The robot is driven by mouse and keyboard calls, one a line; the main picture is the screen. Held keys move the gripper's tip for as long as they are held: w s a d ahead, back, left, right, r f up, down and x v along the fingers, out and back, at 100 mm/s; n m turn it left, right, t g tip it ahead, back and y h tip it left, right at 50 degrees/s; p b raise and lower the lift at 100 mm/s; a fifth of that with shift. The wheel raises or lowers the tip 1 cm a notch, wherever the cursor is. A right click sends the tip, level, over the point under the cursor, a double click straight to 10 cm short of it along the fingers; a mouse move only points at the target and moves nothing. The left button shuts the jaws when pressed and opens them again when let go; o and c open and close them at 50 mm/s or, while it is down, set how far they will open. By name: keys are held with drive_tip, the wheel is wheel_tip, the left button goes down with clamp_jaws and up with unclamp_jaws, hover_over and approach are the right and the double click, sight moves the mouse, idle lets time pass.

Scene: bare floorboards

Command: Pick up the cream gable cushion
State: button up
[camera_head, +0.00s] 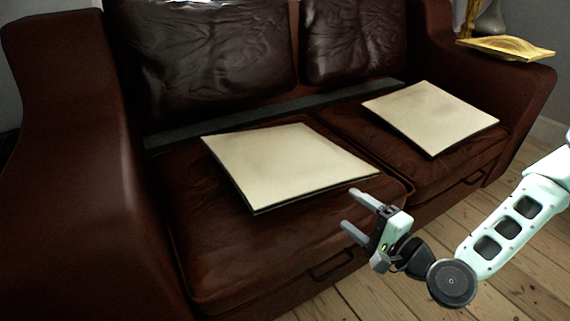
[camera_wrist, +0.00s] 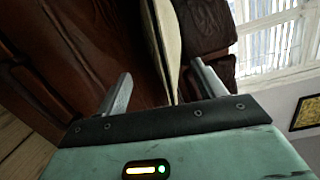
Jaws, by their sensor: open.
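Two flat, square cream cushions lie on the seat of a dark red-brown leather sofa. One cream cushion (camera_head: 290,163) is on the left seat, and the other cream cushion (camera_head: 430,116) is on the right seat. I cannot tell which is the gable one. My gripper (camera_head: 353,211) is in front of the left cushion's right corner, its two fingers apart and empty. In the wrist view, a cream cushion edge (camera_wrist: 168,40) shows beyond and between the fingertips of my gripper (camera_wrist: 163,85). The gripper appears apart from the cushion.
The sofa (camera_head: 75,150) has high arms and dark back cushions (camera_head: 205,55). A yellow-gold tray-like object (camera_head: 507,48) rests on its right arm. Bare floorboards (camera_head: 420,275) lie in front. In the wrist view, a bright window (camera_wrist: 275,40) and a framed picture (camera_wrist: 306,113) show at right.

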sight(308, 177)
drive_tip(key=b+x, duration=1.2)
drive_tip(key=x, duration=0.2)
drive_tip(key=shift+w+a, duration=0.25)
drive_tip(key=shift+a, duration=0.05)
drive_tip(key=shift+w, duration=0.1)
drive_tip(key=shift+r, duration=0.1)
drive_tip(key=c, duration=1.1)
drive_tip(key=shift+r, duration=0.1)
drive_tip(key=shift+c, duration=0.2)
